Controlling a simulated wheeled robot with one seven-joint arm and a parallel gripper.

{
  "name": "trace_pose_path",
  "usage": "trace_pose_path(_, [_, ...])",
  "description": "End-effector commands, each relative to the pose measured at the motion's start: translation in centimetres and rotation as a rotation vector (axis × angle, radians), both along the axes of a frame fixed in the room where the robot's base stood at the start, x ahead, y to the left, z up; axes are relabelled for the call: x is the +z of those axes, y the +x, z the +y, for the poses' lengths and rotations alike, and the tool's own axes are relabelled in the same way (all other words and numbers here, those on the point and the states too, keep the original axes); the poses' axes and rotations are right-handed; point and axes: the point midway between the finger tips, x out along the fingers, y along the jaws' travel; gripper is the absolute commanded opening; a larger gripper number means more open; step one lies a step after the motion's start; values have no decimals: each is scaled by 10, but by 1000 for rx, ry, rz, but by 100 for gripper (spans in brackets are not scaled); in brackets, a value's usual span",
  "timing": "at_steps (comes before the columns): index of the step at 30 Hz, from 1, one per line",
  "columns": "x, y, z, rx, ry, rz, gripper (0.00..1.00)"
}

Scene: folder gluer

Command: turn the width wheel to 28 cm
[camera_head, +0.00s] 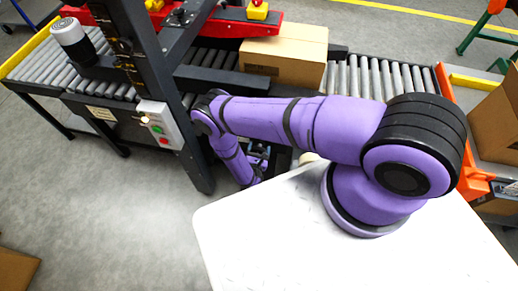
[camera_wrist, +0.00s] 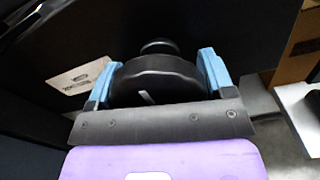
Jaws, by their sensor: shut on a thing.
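The width wheel (camera_wrist: 155,78) is a black round knob with a short white mark on its rim, seen in the wrist view in front of a dark panel. My gripper (camera_wrist: 158,66) has its two blue fingers on the left and right sides of the wheel and is shut on it. A whitish label (camera_wrist: 82,75) with dark print is on the panel to the left, too small to read. In the head view my gripper (camera_head: 258,158) is low beside the machine, under the conveyor, and the wheel cannot be made out there. No width reading is legible.
A cardboard box (camera_head: 285,55) sits on the roller conveyor (camera_head: 365,80). A control box (camera_head: 160,124) with buttons is on the machine frame to the left. A dark upright post (camera_head: 190,145) stands close left of my arm. Open floor (camera_head: 130,215) lies in front.

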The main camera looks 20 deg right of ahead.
Motion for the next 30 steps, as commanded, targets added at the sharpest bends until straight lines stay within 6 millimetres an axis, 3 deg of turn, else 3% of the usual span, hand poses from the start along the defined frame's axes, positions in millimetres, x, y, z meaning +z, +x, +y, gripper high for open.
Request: trace_pose_path(30, [2, 1, 3, 4, 709, -514, 52])
